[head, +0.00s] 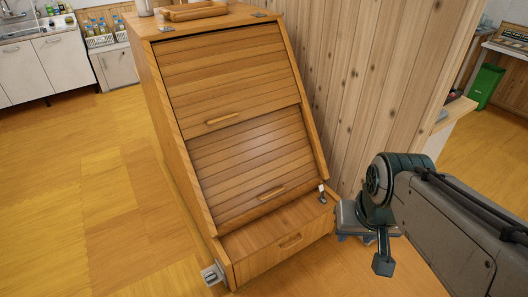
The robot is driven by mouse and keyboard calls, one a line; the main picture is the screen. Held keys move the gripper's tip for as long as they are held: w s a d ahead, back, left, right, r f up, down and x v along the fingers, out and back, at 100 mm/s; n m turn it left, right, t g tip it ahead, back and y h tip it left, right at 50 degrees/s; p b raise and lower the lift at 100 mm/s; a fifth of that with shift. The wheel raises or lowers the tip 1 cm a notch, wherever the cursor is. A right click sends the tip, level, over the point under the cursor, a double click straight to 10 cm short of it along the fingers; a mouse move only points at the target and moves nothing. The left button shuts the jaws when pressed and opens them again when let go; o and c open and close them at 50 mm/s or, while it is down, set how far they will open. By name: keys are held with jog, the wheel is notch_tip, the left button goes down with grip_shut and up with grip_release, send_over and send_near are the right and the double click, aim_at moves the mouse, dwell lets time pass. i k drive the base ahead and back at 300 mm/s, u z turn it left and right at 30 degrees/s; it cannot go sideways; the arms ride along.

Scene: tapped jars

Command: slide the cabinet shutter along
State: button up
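The wooden cabinet (177,150) stands in the middle of the head view, with a sloped front. Its upper slatted shutter (225,75) covers the upper opening and has a wooden bar handle (221,119) near its lower edge. A lower slatted shutter (250,155) covers the part below, with its own handle (271,193) near the bottom. My gripper (352,222) is to the right of the cabinet's lower front, apart from both shutter handles. Its fingers are not clearly visible, so I cannot tell whether it is open or shut.
A drawer front (285,248) with a handle is at the cabinet's base. A small metal fitting (322,193) shows at its right and a grey block (212,273) at its lower left. A plank wall (375,75) runs close along the right. Floor (80,190) is clear at left.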

aim_at(241, 167)
jog(key=u, duration=0.25)
jog(key=i, duration=1.25)
jog(key=u, duration=0.2)
